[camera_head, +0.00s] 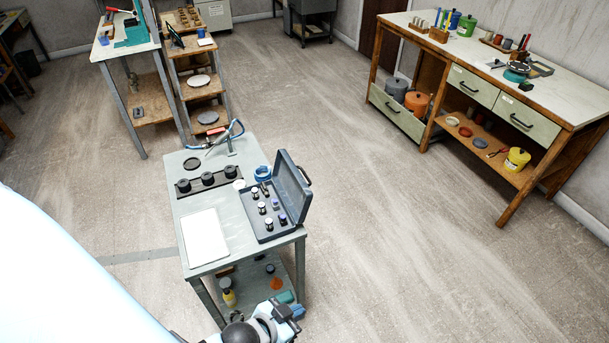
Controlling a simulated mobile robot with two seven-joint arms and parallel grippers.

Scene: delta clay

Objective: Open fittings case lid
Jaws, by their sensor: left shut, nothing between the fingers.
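The fittings case (249,222) is a dark grey case on the small grey-green table. Its lid (290,187) stands raised along the case's right side, roughly upright, with a handle on its outer face. Several small fittings (262,208) with pale and dark tops stand in rows inside the case. My left gripper (297,311) is at the bottom of the view, in front of the table and apart from the case and lid. It is shut and empty. My right gripper is out of view.
The small table (185,225) also bears a white sheet (205,237), a dark holder (208,182) with round black pieces, and a blue ring (262,173). A workbench (545,103) stands at the right, shelves at the back left. Open floor (410,240) lies right of the table.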

